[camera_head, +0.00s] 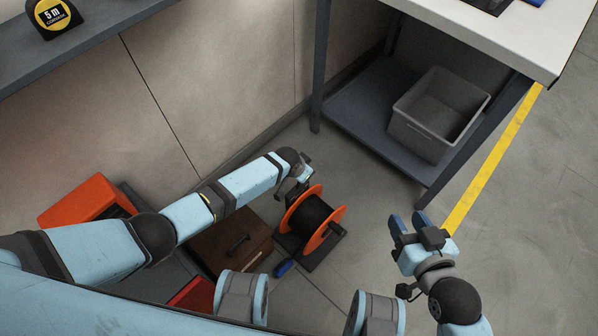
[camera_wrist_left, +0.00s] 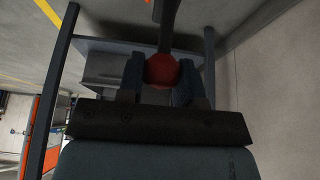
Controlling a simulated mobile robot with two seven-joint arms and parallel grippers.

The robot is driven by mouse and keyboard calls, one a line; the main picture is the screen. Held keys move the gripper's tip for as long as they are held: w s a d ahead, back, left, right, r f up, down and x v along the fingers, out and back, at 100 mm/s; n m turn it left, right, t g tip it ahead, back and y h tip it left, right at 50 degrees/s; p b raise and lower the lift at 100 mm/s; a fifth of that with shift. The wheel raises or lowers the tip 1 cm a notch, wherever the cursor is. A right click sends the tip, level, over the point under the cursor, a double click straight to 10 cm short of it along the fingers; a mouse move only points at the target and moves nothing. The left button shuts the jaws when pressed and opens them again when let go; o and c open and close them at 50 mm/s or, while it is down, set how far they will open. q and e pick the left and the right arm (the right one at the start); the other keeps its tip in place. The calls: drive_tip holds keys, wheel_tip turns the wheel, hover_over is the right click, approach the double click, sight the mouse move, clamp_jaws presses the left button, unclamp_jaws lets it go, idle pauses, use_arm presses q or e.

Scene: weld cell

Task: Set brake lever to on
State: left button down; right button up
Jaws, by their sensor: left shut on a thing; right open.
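In the left wrist view a red ball knob (camera_wrist_left: 161,71) on a dark lever bar (camera_wrist_left: 167,28), apparently the brake lever, sits between the fingers of my left gripper (camera_wrist_left: 162,84), which is shut on it. In the head view my left gripper (camera_head: 301,184) is low, at the far upper-left side of a cable reel (camera_head: 313,222) with orange flanges and black winding; there the knob is hidden. The reel stands on a dark base with a blue grip (camera_head: 284,267) at its near left. My right gripper (camera_head: 410,222) is open and empty, right of the reel.
A brown case (camera_head: 221,250) stands left of the reel, and an orange box (camera_head: 81,198) farther left by the wall. A workbench (camera_head: 470,32) with a grey bin (camera_head: 425,133) on its lower shelf stands behind. Bare floor (camera_head: 370,205) lies between reel and right gripper.

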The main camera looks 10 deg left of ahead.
use_arm(q)
drive_tip(key=shift+w+d+f+g+y, duration=0.3)
drive_tip(key=shift+w+g+y, duration=0.1)
drive_tip(key=shift+g, duration=0.3)
drive_tip(key=c, duration=0.8)
unclamp_jaws()
drive_tip(key=shift+r, duration=0.15)
